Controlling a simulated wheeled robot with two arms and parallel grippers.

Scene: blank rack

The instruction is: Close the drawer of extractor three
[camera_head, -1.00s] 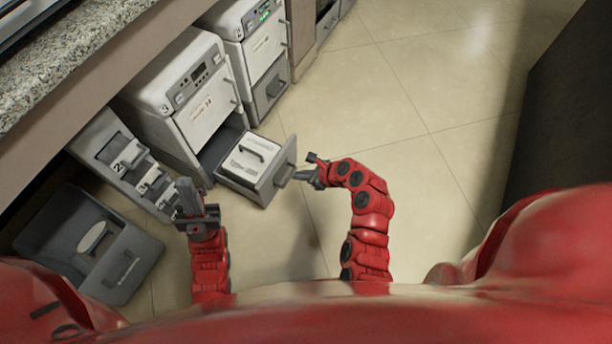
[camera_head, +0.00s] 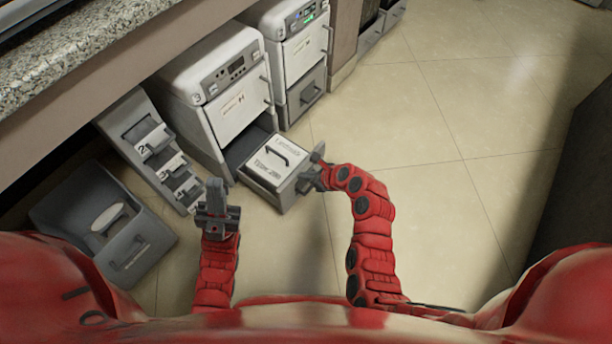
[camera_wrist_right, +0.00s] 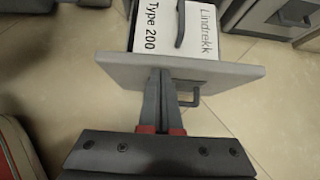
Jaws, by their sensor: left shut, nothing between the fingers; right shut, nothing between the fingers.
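Extractor three (camera_head: 215,90) is a white and grey machine marked 3 under the counter. Its lower drawer (camera_head: 290,196) is pulled partly out and holds a white box (camera_head: 277,158) with a black handle, labelled Lindrekk Type 200. My right gripper (camera_head: 314,178) is shut at the drawer's front. In the right wrist view its shut fingers (camera_wrist_right: 160,76) reach the drawer's front panel (camera_wrist_right: 225,70), beside the drawer handle (camera_wrist_right: 188,98); contact is hard to tell. My left gripper (camera_head: 216,188) is shut and empty, pointing up, left of the drawer and apart from it.
Another extractor (camera_head: 296,50) with a shut drawer stands behind extractor three. A grey rack with numbered slots (camera_head: 150,150) and a grey bin (camera_head: 105,225) stand at the left. The granite counter (camera_head: 70,50) overhangs at the upper left. Tiled floor at the right (camera_head: 430,130) is clear.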

